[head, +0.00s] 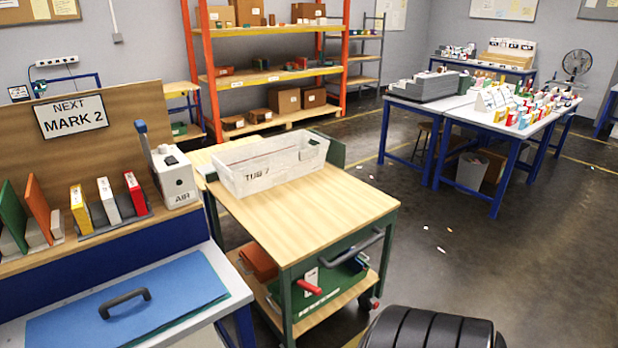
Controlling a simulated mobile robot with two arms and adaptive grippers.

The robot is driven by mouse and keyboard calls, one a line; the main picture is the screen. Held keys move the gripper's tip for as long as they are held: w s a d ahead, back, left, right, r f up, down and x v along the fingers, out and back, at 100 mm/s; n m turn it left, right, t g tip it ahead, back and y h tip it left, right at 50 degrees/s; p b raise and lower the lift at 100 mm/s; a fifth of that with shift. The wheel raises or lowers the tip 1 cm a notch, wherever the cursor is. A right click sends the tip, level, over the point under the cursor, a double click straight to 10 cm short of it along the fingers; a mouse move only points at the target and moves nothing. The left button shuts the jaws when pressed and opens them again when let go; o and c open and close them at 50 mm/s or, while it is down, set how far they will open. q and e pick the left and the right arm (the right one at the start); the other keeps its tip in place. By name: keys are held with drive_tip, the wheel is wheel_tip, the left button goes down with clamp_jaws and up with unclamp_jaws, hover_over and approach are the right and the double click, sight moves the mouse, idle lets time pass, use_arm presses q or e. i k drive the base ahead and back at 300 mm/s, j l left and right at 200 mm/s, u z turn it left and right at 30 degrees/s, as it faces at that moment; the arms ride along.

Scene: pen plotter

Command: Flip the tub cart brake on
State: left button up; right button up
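The tub cart (330,213) has a wooden top and a green frame, and stands in the middle of the head view. A white tub (268,163) labelled "TUB 2" sits on its top. A red lever (310,287) sticks out at a white plate low on the cart's near side, roughly level; its brake setting cannot be read. A dark handle (357,263) runs along the near right edge. Neither gripper is in view.
At left, a bench holds a blue mat (140,305), a board reading "NEXT MARK 2" (72,115) and a white AIR box (173,178). Orange shelving (205,75) stands behind. A table with coloured items (515,105) is at right. Floor right of the cart is mostly clear.

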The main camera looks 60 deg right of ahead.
sight(309, 287)
drive_tip(key=z, duration=1.8)
